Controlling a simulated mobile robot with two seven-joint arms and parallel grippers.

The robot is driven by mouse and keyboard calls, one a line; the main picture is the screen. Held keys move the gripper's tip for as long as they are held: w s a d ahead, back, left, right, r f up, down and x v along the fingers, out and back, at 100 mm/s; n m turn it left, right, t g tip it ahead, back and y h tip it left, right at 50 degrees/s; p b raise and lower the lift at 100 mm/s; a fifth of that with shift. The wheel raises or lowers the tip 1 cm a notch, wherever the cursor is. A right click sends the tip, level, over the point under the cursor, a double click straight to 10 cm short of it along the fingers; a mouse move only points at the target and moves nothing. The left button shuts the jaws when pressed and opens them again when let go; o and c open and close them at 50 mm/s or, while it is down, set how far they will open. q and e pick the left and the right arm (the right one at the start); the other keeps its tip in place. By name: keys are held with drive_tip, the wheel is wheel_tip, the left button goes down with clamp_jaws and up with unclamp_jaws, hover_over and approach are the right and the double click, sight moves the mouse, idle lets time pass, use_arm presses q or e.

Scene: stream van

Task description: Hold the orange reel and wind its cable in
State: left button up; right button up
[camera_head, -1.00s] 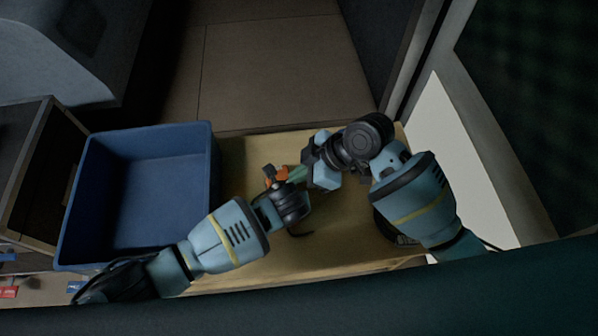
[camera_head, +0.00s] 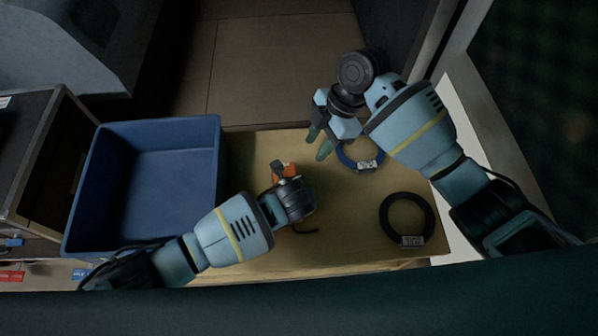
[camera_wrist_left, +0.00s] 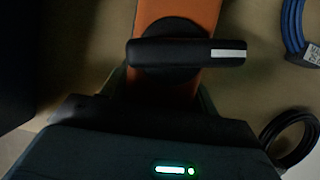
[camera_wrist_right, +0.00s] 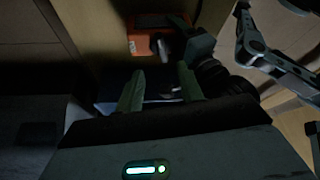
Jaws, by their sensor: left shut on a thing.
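The orange reel (camera_head: 289,169) stands on the wooden table. In the left wrist view its orange body (camera_wrist_left: 190,14) carries a black crank handle (camera_wrist_left: 185,52) with a pale end. My left gripper (camera_head: 283,180) is shut on the reel and hides much of it. A short piece of black cable (camera_head: 306,231) curls on the table beside the left gripper. My right gripper (camera_head: 319,147) is open and empty, up and right of the reel and apart from it. The right wrist view shows its spread fingers (camera_wrist_right: 161,82) with the reel (camera_wrist_right: 151,40) beyond them.
A blue bin (camera_head: 78,218) stands left of the reel. A coiled blue cable (camera_head: 345,158) lies below the right gripper. A coiled black cable (camera_head: 383,216) with a label lies at the table's right. The table (camera_head: 345,245) is bare between the left gripper and the black coil.

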sight(297, 178)
drive_tip(key=shift+f, duration=0.1)
drive_tip(key=x, duration=1.2)
drive_tip(key=shift+s, duration=0.1)
clamp_jaws()
